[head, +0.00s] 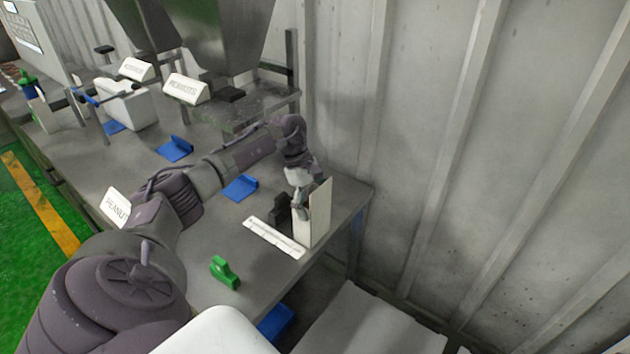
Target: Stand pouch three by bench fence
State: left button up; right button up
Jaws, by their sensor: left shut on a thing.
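My left arm reaches across the grey bench from the lower left. Its gripper (301,205) is shut on a flat cream pouch (318,220), near the bench's right end. The pouch is upright, and its lower edge is at or just above the bench top; I cannot tell if it touches. A white ruler-like strip (272,237) lies flat just left of the pouch. A small dark upright piece (280,211) stands behind the strip, close to the gripper. I cannot tell which piece is the fence. My right gripper is out of view.
A green clamp-like object (224,272) stands near the bench's front edge. Blue pieces (241,187) lie along the bench (215,228). A corrugated wall (440,140) closes off the right side.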

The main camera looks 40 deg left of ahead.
pick_arm(q)
jog(key=shift+f, duration=0.15)
jog(key=o, duration=1.5)
jog(key=shift+c, duration=0.2)
jog(key=shift+r+p, duration=0.3)
jog(key=shift+r, duration=0.1)
jog(key=p+v, duration=0.3)
jog(key=v, duration=0.8)
jog(key=shift+a+r, duration=0.15)
jog(key=shift+r, duration=0.15)
